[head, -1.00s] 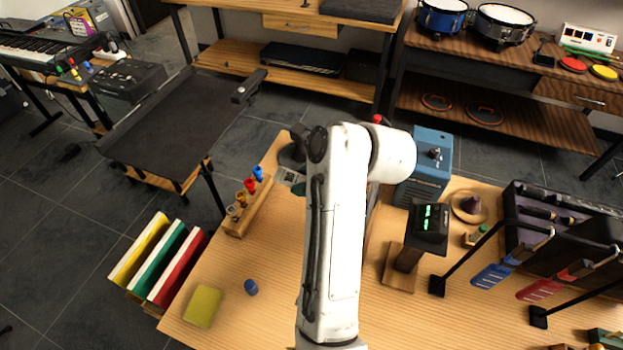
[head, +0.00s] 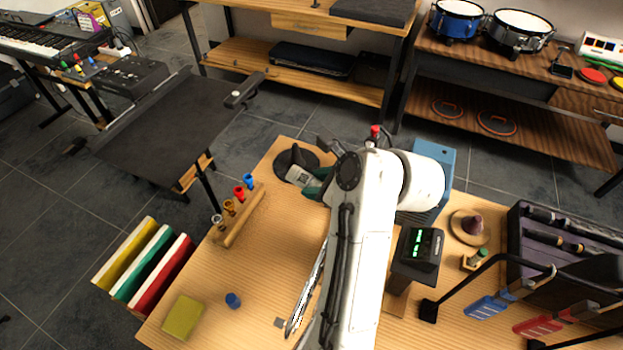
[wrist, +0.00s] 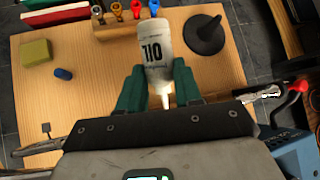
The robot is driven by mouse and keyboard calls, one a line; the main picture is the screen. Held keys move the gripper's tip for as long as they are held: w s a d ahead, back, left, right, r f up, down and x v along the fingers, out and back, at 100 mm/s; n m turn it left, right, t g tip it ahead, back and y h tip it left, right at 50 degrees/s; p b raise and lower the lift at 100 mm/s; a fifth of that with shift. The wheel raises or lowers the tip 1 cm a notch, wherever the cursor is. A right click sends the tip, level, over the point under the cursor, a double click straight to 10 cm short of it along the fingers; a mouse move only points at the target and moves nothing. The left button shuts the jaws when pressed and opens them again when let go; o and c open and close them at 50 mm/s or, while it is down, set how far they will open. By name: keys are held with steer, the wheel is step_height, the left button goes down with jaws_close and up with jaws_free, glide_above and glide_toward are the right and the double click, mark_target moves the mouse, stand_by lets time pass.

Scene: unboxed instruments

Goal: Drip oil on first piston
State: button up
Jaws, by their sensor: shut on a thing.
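My gripper (wrist: 150,88) has green fingers and is shut on a pale bottle labelled OIL (wrist: 153,50). In the wrist view, the bottle's narrow nozzle points toward the bottom of the picture. The head view shows the bottle (head: 304,174) above the table's far left part, beside my arm. A wooden rack (head: 238,222) holds several small upright pieces with blue, red and amber tops; I cannot tell whether these are pistons. A long silvery object (head: 306,300) lies partly hidden behind my arm; its shape is unclear. The bottle is apart from both.
A black cone stand (wrist: 206,36) is right of the bottle in the wrist view. A yellow-green block (head: 183,317) and a blue cap (head: 233,300) lie at the table's front left. A display stand (head: 420,248) and blue box (head: 432,165) are right of my arm.

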mark_target(300, 174)
steer(key=shift+s+d+f, duration=0.25)
steer(key=shift+s+d, duration=0.05)
steer(key=shift+d, duration=0.4)
steer(key=shift+s+d+f, duration=0.25)
steer(key=shift+s+d, duration=0.05)
steer(key=shift+d, duration=0.4)
stand_by(1.4)
steer(key=a+r, duration=0.1)
steer(key=w+a+p, duration=0.1)
steer(key=a, duration=0.1)
steer(key=w+a+r+p, duration=0.1)
steer(key=shift+a+r, duration=0.35)
steer(key=shift+w+a+r, duration=0.15)
steer(key=shift+a, duration=0.3)
